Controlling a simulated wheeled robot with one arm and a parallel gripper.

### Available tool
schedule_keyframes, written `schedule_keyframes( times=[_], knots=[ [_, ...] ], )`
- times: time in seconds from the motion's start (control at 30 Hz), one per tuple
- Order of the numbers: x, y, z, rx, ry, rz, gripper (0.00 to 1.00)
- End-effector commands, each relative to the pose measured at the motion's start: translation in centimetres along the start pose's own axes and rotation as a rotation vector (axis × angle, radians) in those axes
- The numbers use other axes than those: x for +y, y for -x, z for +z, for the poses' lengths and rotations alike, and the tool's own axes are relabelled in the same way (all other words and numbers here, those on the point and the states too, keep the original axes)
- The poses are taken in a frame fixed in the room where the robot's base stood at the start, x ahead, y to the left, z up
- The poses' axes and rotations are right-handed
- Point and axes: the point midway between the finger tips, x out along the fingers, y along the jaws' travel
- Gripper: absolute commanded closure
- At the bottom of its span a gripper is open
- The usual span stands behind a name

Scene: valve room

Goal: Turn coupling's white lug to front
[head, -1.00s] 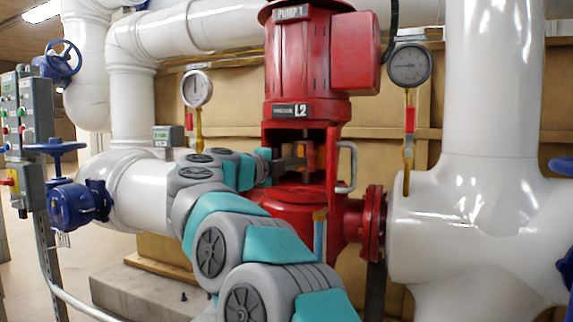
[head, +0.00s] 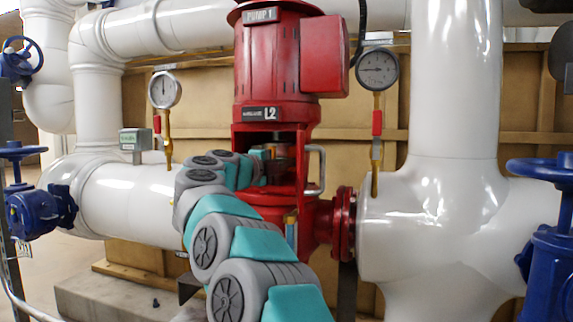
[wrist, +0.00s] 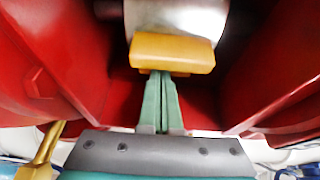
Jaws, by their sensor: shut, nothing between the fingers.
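The coupling (head: 285,158) sits in the open window of the red pump, dark and partly hidden by my arm in the head view. In the wrist view it is a shiny metal cylinder (wrist: 180,17) with a yellow-orange lug (wrist: 172,53) facing my gripper. I cannot make out a white lug in either view. My gripper (wrist: 161,76) has its teal fingers shut together and empty. Their tips are at the lower edge of the orange lug; I cannot tell whether they touch it. In the head view my arm reaches into the window from the left.
Red housing walls (wrist: 45,60) stand close on both sides of my gripper. A metal handle (head: 316,170) is at the window's right side. Pressure gauges (head: 377,70) flank the pump. White pipes and blue valves (head: 550,245) stand at both sides.

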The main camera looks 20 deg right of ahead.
Motion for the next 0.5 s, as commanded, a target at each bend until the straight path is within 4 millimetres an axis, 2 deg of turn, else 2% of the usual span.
schedule_keyframes(
  times=[0.5],
  knots=[
    [0.04,-0.89,-0.48,-0.128,0.000,0.001,1.00]
  ],
)
